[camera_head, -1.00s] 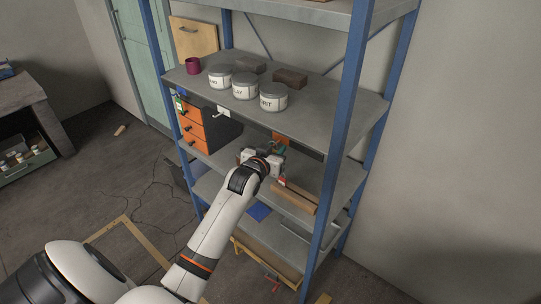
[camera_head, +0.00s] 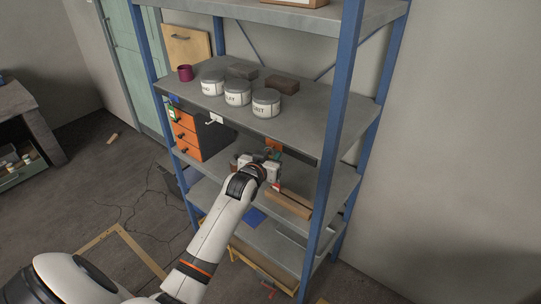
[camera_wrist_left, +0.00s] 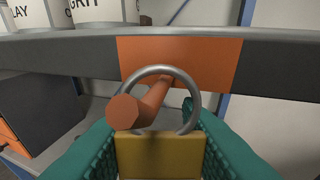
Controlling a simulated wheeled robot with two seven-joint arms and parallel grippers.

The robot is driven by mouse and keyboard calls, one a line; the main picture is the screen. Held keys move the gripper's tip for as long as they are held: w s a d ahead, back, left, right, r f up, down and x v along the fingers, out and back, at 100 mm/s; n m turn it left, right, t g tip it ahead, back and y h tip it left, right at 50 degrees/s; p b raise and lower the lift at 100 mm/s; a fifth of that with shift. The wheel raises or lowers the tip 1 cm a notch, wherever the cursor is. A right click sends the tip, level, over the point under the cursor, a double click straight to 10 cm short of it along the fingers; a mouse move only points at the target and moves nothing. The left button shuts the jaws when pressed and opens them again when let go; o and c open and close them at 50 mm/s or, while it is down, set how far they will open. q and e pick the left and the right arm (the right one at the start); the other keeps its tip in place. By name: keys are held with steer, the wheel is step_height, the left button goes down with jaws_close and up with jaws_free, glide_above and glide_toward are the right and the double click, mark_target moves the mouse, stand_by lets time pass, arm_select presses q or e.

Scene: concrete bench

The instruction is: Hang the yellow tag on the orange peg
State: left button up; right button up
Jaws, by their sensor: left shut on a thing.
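The yellow tag (camera_wrist_left: 160,154) hangs below a grey metal ring (camera_wrist_left: 197,100) in the left wrist view. My left gripper (camera_wrist_left: 160,165) is shut on the tag, with a teal finger on each side. The orange peg (camera_wrist_left: 150,102) sticks out from an orange plate (camera_wrist_left: 205,60) on the shelf's front edge. The peg's tip covers the ring's left side and its shaft shows inside the ring, so the ring appears to be around the peg, with the tag still gripped. In the head view my left gripper (camera_head: 268,160) is just below the orange plate (camera_head: 272,144); the tag cannot be made out there.
The blue-posted shelf unit (camera_head: 335,150) holds labelled tins (camera_head: 237,93), dark blocks (camera_head: 282,85) and a maroon cup (camera_head: 185,73) above. A white hook (camera_head: 214,119) is left of the peg. An orange drawer box (camera_head: 187,138) and a brown box (camera_head: 290,202) stand below.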

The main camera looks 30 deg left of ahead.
arm_select(q)
steer(key=o, duration=1)
steer(key=shift+s, duration=0.1)
steer(key=b+v, duration=0.2)
steer(key=v, duration=1)
step_height(320, 180, down, 22)
steer(key=s+d+g+h, duration=0.1)
steer(key=d+g, duration=0.2)
steer(key=g, duration=0.1)
steer(key=s+d+f+m+g+h, duration=0.1)
steer(key=s+d+f+g, duration=0.1)
steer(key=s+f, duration=0.5)
steer(key=s+d+f+m+g, duration=0.1)
steer(key=s+f+g, duration=0.1)
steer(key=f, duration=0.8)
steer(key=s+d+f+m+g, duration=0.1)
steer(key=s+d+f+g, duration=0.1)
steer(key=s+f, duration=0.4)
steer(key=s+d+f+g, duration=0.2)
steer(key=s+f, duration=0.5)
steer(key=s, duration=0.8)
steer(key=s+d+f+m+g+b, duration=0.1)
steer(key=s+d+f+g, duration=0.1)
steer(key=s+f, duration=0.4)
steer(key=shift+s+d+f+m+h, duration=0.1)
steer(key=shift+s+m+h, duration=0.1)
steer(key=shift+s, duration=1.2)
steer(key=shift+s+d+f+m+h, duration=0.1)
steer(key=shift+s+h, duration=0.1)
steer(key=shift+s, duration=1.2)
